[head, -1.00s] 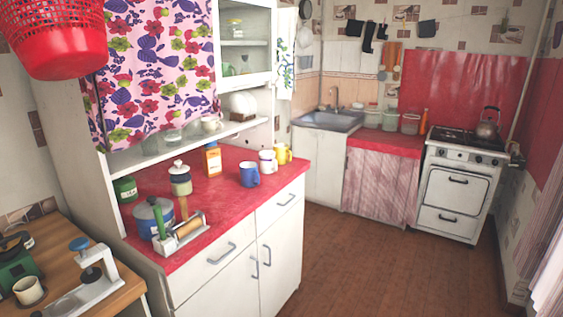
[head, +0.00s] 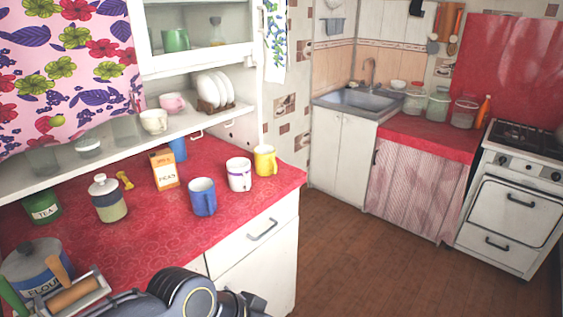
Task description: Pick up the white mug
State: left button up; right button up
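A white mug (head: 239,176) with a purple band stands upright on the red counter, between a blue mug (head: 202,197) and a yellow mug (head: 265,160). Another white cup (head: 153,121) sits on the shelf above, beside a pink cup (head: 172,103). A dark grey arm of mine comes in low from the left. Its far end, seemingly my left gripper (head: 240,303), is at the bottom edge, in front of the drawer, below and apart from the mugs. Its fingers cannot be made out. My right gripper is not in view.
A peas box (head: 164,170), a lidded jar (head: 108,199), a green tea tin (head: 43,207) and a flour pot (head: 35,268) stand on the counter (head: 150,235). The shelf (head: 100,158) overhangs the counter's back. The counter before the mugs is clear.

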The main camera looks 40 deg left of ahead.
aim_at(241, 177)
jog(key=i+u, duration=0.25)
jog(key=i, duration=0.15)
jog(key=i+l+u, duration=0.5)
jog(key=i, duration=0.25)
jog(key=i+l+u, duration=0.2)
jog(key=u, duration=0.2)
jog(key=i+l+u, duration=0.55)
jog(key=u, duration=0.25)
jog(key=i+l+u, duration=0.1)
jog(key=l+u, duration=0.3)
